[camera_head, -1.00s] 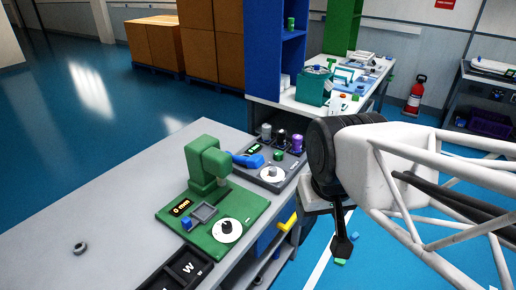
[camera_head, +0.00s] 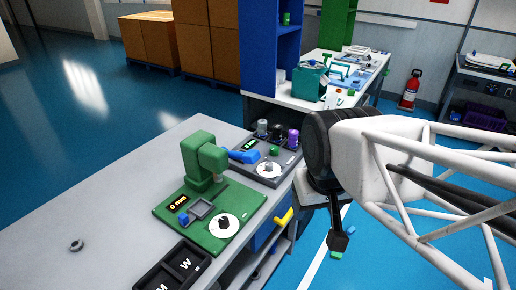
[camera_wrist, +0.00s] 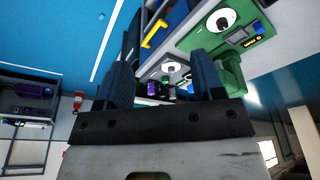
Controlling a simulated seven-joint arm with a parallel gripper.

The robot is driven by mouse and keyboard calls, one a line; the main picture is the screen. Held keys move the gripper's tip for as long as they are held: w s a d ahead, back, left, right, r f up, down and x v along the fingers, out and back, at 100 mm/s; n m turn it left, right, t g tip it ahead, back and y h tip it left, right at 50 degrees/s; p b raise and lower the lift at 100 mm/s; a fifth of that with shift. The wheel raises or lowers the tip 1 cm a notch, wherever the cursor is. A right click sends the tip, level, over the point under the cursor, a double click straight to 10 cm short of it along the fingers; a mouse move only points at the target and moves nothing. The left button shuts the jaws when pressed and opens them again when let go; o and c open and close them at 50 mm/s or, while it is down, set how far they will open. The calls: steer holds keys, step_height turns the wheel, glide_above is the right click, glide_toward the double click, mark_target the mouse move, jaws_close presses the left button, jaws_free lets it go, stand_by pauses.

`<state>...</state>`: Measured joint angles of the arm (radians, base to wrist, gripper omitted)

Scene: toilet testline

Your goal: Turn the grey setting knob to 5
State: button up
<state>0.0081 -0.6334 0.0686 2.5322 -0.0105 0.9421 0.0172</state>
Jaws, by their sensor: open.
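A dark grey panel (camera_head: 285,160) sits at the far right end of the grey bench. It has a white round dial (camera_head: 269,170) with a small knob in its middle; the dial also shows in the wrist view (camera_wrist: 171,66). Behind the dial stand a grey knob (camera_head: 262,128), a black knob (camera_head: 278,133) and a purple knob (camera_head: 293,138). I cannot tell any setting number. My gripper (camera_head: 338,242) hangs beyond the bench's right edge, apart from the panel. Its two fingers are spread and empty in the wrist view (camera_wrist: 163,82).
A green board (camera_head: 180,213) with an upright green machine (camera_head: 204,160) and a white dial (camera_head: 223,226) stands nearer on the bench. A blue lever (camera_head: 243,157) juts toward the panel. A yellow handle (camera_head: 284,216) sticks out from the bench front. The bench's left part is mostly clear.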

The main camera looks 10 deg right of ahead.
steer(key=w+v, duration=0.1)
steer(key=v, duration=0.4)
steer(key=w+r+n+g, duration=0.1)
steer(key=w+r+n, duration=0.2)
steer(key=w, duration=0.7)
steer(key=w+r+n, duration=0.2)
steer(key=w+n, duration=0.1)
steer(key=w, duration=0.8)
steer(key=n+g, duration=0.1)
steer(key=n, duration=0.5)
glide_above(269, 164)
steer(key=f, duration=2.9)
steer(key=shift+s+a+f, duration=0.1)
steer(key=shift+s+f, duration=0.1)
steer(key=shift+s, duration=0.05)
steer(key=shift+f, duration=0.2)
steer(key=shift+w+f, duration=0.15)
steer(key=shift+f, duration=3.6)
